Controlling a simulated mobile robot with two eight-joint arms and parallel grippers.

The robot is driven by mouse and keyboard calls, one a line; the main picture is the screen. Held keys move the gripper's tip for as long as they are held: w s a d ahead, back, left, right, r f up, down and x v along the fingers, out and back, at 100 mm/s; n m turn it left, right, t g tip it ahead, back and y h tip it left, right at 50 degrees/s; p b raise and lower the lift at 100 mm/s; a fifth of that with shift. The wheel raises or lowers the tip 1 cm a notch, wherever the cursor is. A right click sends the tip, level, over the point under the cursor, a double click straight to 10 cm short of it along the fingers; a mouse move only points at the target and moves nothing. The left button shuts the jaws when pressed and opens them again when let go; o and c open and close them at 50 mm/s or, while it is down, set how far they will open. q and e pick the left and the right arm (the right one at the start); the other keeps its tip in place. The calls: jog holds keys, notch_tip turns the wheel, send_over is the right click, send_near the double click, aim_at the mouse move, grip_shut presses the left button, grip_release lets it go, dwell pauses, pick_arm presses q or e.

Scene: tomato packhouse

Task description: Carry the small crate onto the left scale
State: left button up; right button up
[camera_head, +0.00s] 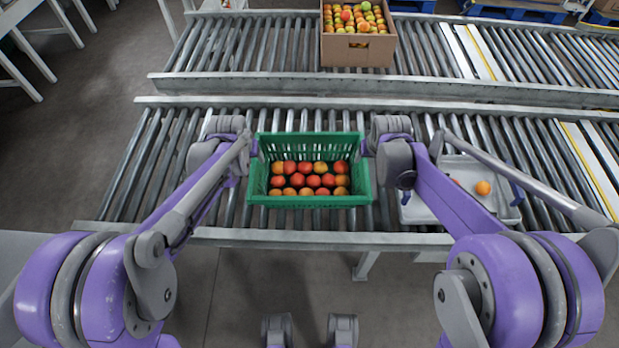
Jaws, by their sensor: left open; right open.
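The small green crate (310,199) stands on the near roller conveyor, with several red-orange tomatoes in it. My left gripper (252,150) is at the crate's left end, and my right gripper (367,150) is at its right end. Both are open, close beside the end walls near the rim. The fingers are mostly hidden behind my wrists, so I cannot tell whether they touch the crate. I cannot make out a scale in this view.
A grey tray (417,212) with blue handles and a few tomatoes lies right of the crate, partly behind my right arm. A cardboard box (357,50) of tomatoes stands on the far conveyor (270,50). The near rollers (140,170) left of my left arm are clear.

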aim_at(255, 165)
pick_arm(q)
jog(key=x, duration=1)
pick_arm(e)
jog(key=x, duration=1)
pick_arm(q)
grip_shut()
pick_arm(e)
grip_shut()
